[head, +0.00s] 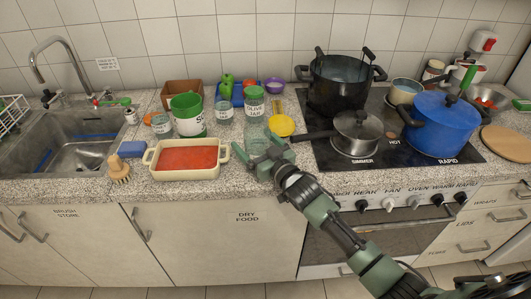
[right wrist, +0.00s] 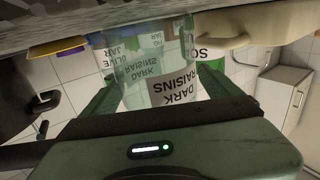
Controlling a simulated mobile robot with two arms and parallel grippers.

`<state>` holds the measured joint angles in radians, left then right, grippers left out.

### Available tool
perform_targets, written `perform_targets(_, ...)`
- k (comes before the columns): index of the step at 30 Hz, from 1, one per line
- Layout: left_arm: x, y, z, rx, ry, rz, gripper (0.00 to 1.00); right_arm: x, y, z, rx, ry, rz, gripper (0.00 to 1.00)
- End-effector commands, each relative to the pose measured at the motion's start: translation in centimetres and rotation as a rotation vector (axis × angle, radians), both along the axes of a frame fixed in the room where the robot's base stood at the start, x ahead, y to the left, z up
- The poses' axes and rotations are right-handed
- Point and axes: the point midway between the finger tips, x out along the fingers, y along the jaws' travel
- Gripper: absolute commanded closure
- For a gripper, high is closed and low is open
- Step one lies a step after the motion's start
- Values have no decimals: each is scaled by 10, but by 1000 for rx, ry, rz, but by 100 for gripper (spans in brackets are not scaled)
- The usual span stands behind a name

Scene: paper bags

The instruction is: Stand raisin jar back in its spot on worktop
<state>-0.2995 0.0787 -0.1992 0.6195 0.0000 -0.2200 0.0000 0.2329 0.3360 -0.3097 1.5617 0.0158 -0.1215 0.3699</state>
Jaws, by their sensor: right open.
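The raisin jar is a clear glass jar labelled "DARK RAISINS" (right wrist: 168,90); the right wrist view sees it upside down. Its base meets the worktop edge at the top of that view, and it looks upright. My right gripper (right wrist: 155,95) is open, with one finger on each side of the jar. In the head view my right gripper (head: 263,150) is low at the worktop's front, in front of the green-lidded olive jar (head: 254,104). There the raisin jar is hard to make out against the gripper and olive jar. My left gripper is not in view.
A cream dish with red contents (head: 150,158) stands close left of the gripper. A green-and-white can (head: 187,115) and a smaller glass jar (head: 224,110) stand behind. Bare worktop (head: 215,187) runs along the front.

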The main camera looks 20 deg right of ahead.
Motion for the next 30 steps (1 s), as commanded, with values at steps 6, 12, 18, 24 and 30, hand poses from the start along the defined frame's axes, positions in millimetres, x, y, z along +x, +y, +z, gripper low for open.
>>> perform_targets(6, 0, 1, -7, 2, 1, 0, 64, -47, -12, -3, -3, 2, 1, 9)
perform_targets(12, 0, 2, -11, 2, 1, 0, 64, -84, -21, -3, -2, 4, 0, 9)
perform_targets(18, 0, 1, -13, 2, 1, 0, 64, -103, -26, -1, 0, 2, 0, 9)
perform_targets(24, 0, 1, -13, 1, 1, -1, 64, -105, -27, 0, 0, 1, 0, 9)
perform_targets(30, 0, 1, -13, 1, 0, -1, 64, -105, -27, -1, 0, 2, -1, 9)
